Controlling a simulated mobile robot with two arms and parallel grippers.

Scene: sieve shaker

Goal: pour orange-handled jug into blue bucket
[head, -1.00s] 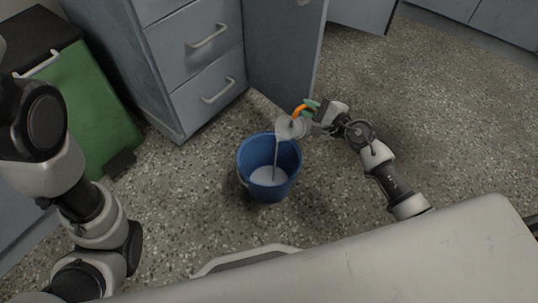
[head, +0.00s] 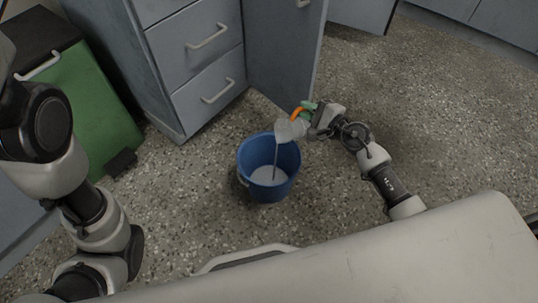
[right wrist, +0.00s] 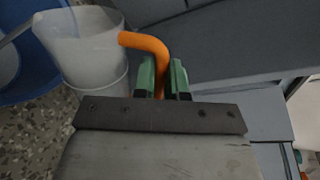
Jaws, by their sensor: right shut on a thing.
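The jug (head: 289,131) is translucent with an orange handle (head: 297,112). It is tilted over the right side of the blue bucket (head: 254,160), and a thin pale stream runs from its lip down into the bucket. Whitish contents (head: 268,175) lie in the bucket, which stands upright on the floor. My right gripper (head: 308,108) is shut on the orange handle. In the right wrist view its green fingers (right wrist: 163,78) close around the handle (right wrist: 148,44), beside the jug (right wrist: 88,45). My left arm shows at the left edge, but its gripper is out of view.
Grey drawers (head: 205,75) and an open cabinet door (head: 283,60) stand behind the bucket. A green bin (head: 90,100) with a dark lid is at the left. Speckled floor (head: 440,110) is clear to the right.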

